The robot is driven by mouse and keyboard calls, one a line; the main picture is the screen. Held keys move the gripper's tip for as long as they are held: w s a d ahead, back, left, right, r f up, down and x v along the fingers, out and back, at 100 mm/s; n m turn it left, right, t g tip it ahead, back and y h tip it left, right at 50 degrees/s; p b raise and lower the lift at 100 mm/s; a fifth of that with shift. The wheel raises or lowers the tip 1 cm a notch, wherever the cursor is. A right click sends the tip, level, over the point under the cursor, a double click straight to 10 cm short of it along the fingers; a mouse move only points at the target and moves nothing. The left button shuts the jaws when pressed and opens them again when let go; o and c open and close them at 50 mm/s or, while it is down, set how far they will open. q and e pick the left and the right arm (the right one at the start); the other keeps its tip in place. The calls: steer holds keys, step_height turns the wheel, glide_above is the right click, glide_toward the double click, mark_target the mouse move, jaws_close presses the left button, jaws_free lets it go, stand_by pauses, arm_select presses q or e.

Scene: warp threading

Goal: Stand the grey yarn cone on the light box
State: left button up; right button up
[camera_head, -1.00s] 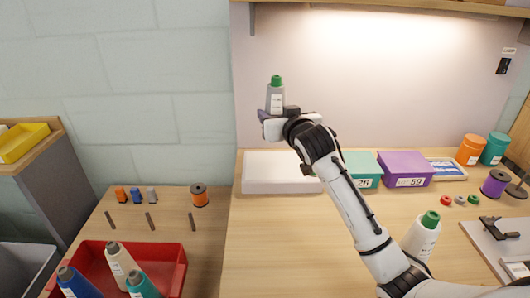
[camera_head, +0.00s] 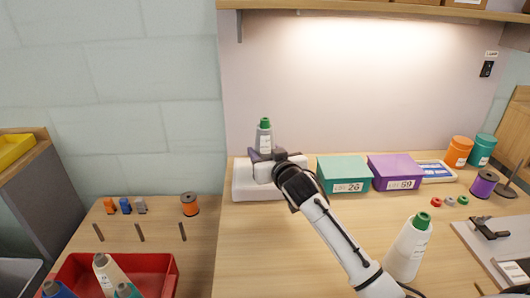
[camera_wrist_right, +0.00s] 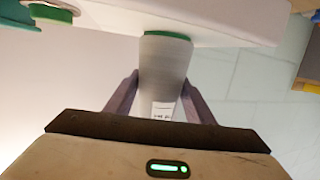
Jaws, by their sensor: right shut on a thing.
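The grey yarn cone (camera_head: 264,140) has a green tip and a white label and stands upright in my right gripper (camera_head: 262,157). The gripper is shut around the cone's body. In the right wrist view the cone (camera_wrist_right: 165,72) sits between the two fingers, its green-rimmed base towards the white surface of the light box (camera_wrist_right: 220,22). In the head view the light box (camera_head: 258,193) lies below the cone at the back left of the table. The gripper hides the cone's base there, and I cannot tell whether it touches the box. My left gripper is out of view.
A teal box (camera_head: 343,174) and a purple box (camera_head: 395,172) stand right of the light box. A white cone with a green tip (camera_head: 408,248) stands near my right arm. A red tray (camera_head: 165,268) with cones is at front left. The middle of the table is clear.

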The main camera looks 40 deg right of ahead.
steer(key=shift+f, duration=0.1)
steer(key=o, duration=1.3)
steer(key=shift+c, duration=0.2)
steer(key=shift+r, duration=0.2)
steer(key=shift+s+a, duration=0.1)
steer(key=shift+s, duration=0.25)
steer(key=v, duration=1.1)
steer(key=shift+s+r, duration=0.1)
